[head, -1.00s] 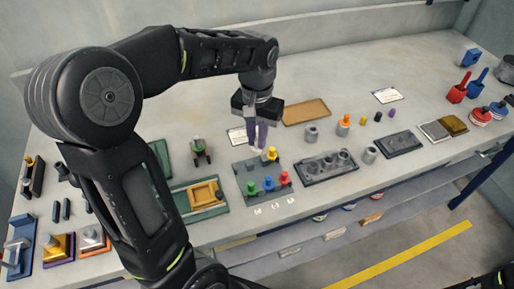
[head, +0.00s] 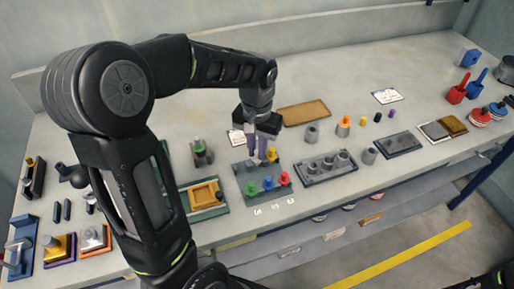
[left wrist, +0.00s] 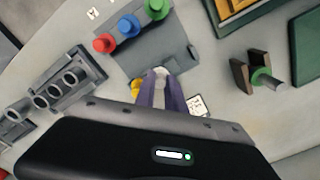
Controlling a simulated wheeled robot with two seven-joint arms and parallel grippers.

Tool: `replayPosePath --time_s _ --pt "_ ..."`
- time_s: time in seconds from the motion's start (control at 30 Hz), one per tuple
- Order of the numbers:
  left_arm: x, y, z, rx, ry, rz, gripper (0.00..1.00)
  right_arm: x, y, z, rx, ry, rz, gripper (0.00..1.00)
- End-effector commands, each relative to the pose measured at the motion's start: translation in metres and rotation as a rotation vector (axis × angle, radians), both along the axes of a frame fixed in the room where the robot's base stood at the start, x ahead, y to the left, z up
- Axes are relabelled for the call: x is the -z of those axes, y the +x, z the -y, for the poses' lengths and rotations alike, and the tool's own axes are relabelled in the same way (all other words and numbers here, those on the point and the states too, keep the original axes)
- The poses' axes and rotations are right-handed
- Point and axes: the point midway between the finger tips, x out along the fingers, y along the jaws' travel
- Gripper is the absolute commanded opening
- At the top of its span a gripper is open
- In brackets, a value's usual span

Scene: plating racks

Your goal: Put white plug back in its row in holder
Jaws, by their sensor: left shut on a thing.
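The holder (head: 245,170) is a grey plate on the bench, with green (head: 250,189), blue (head: 268,184) and red (head: 284,178) plugs in its front row. A yellow plug (head: 271,154) stands in the back row; the wrist view shows it partly behind a finger. My left gripper (head: 258,155) points down over the back part of the holder. It is shut on the white plug (left wrist: 159,72), whose pale top shows between the purple fingertips in the wrist view. The fingers mostly hide this plug, and I cannot tell whether it touches the holder. My right gripper is not in view.
A dark fixture with grey cylinders (head: 325,169) stands right of the holder. A green tray with a yellow frame (head: 205,192) lies to the left, and a bracket with a green-ringed pin (head: 201,152) behind it. A brown tray (head: 303,114) lies behind. Bench in front is mostly clear.

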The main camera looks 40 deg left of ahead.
Motion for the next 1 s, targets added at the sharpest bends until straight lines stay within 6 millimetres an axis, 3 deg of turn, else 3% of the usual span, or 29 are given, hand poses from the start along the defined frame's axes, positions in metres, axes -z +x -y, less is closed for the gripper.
replayPosePath --time_s 0.27,0.3,0.53,0.8,1.0 --pt "0.010 0.000 0.000 0.000 0.000 -0.001 0.00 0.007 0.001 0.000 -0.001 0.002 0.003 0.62" --pt "0.009 0.000 0.000 0.000 0.000 0.000 0.17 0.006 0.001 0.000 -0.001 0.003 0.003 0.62" --pt "0.009 0.000 0.000 0.000 0.000 -0.001 0.36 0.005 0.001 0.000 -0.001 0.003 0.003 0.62" --pt "0.008 0.000 0.000 0.000 0.000 0.000 0.36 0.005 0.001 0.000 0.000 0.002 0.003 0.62" --pt "-0.006 0.000 0.000 0.000 0.000 0.002 0.36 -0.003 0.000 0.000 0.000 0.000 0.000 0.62"
